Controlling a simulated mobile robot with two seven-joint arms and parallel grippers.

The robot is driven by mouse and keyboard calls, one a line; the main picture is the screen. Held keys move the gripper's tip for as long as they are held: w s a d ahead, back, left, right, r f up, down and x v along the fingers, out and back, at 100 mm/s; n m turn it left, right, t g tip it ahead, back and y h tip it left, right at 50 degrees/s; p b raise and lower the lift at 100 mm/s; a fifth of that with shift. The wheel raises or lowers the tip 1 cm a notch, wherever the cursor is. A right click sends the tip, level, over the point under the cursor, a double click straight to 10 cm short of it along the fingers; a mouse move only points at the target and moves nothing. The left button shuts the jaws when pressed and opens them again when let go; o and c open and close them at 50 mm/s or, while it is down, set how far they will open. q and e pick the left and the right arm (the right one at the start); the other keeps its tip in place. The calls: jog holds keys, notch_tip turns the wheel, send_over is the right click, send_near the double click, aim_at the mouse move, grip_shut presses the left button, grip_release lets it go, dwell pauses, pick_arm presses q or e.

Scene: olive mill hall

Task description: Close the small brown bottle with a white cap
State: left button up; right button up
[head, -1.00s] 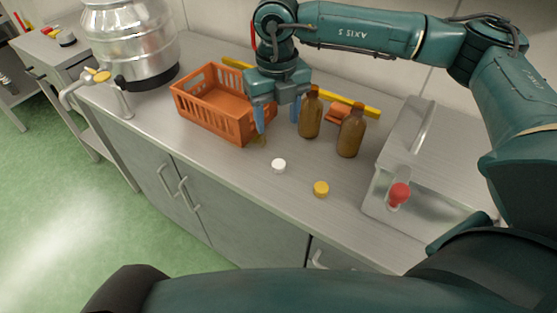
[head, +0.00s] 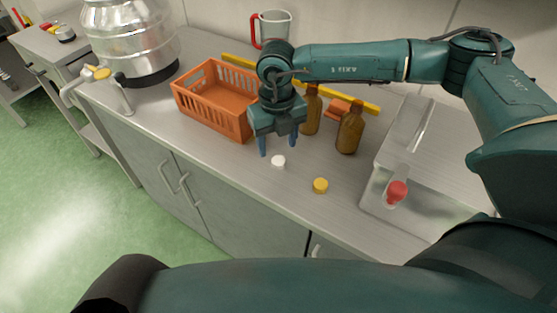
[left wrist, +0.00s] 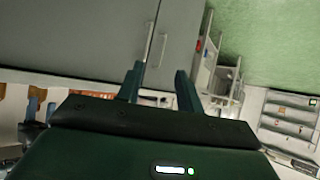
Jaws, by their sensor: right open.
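The white cap (head: 278,162) lies on the steel counter (head: 225,160). My right gripper (head: 279,149) is open and empty, its fingers pointing down just above and behind the cap in the head view. Two brown bottles stand upright to the right of the gripper: one close beside it (head: 311,115), one further right and nearer the front (head: 349,131). I cannot tell which is meant as the small one. A yellow cap (head: 320,185) lies right of the white cap. My left gripper (left wrist: 160,78) shows in the left wrist view, fingers apart and empty, facing the cabinet doors.
An orange crate (head: 215,105) stands left of the right gripper. A metal box with a red knob (head: 397,192) is at the right. A steel vat (head: 130,40) stands back left, a jug (head: 275,27) behind. The counter's front strip is clear apart from the caps.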

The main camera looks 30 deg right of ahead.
aim_at(279, 161)
notch_tip(279, 161, down, 5)
jog(key=shift+s+d+f+p, duration=0.1)
jog(key=shift+d+p, duration=0.05)
jog(key=shift+p, duration=0.55)
jog(key=shift+c, duration=0.5)
jog(key=c, duration=0.9)
